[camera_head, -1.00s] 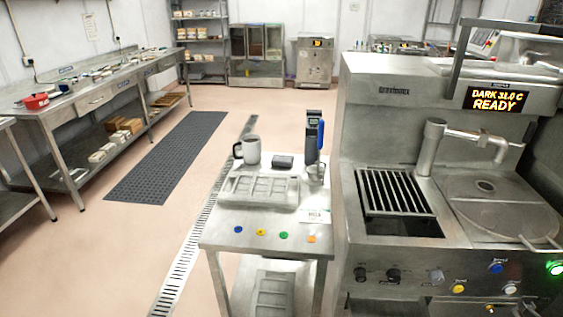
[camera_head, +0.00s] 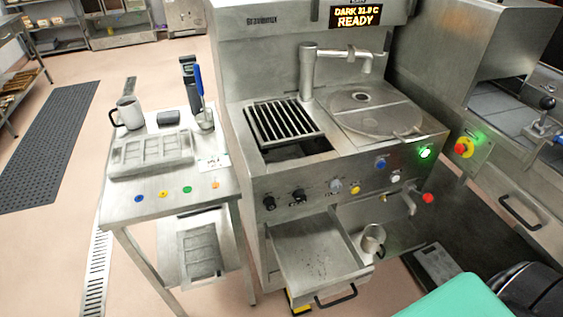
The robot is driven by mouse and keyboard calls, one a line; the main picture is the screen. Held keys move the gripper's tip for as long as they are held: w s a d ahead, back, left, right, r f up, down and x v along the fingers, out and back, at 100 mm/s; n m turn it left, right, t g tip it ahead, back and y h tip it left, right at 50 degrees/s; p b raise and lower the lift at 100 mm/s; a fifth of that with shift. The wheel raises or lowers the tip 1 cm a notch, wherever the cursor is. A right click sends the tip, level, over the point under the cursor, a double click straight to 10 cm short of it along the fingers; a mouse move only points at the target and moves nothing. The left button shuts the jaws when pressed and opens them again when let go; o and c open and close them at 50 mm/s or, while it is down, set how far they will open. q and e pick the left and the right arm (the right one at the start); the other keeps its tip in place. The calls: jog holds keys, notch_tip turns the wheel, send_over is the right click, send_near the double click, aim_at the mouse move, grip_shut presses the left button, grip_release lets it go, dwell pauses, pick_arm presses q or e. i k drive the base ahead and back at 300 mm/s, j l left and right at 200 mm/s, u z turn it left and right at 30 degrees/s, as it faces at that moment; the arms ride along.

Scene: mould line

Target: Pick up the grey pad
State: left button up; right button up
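A small dark grey block (camera_head: 168,117), which looks like the grey pad, lies on the small steel side table (camera_head: 120,210). It sits just behind the metal mould tray (camera_head: 150,152) and to the right of a grey mug (camera_head: 130,112). A black upright device (camera_head: 188,80) and a steel cup (camera_head: 204,119) with a blue-handled tool (camera_head: 199,82) stand to its right. Nothing covers the block. Neither of my grippers is in view.
The steel machine (camera_head: 265,80) stands right of the side table, with its lower drawer (camera_head: 315,250) pulled out. A steel jug (camera_head: 373,240) stands beside the drawer. A teal surface (camera_head: 455,300) fills the lower right. Open floor (camera_head: 60,240) lies at left.

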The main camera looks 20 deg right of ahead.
aim_at(169, 116)
jog(key=i+j+z, duration=0.1)
jog(key=i+j, duration=0.25)
jog(key=j, duration=0.3)
jog(key=i+j+z, duration=0.25)
jog(key=j, duration=0.4)
jog(key=i, duration=0.1)
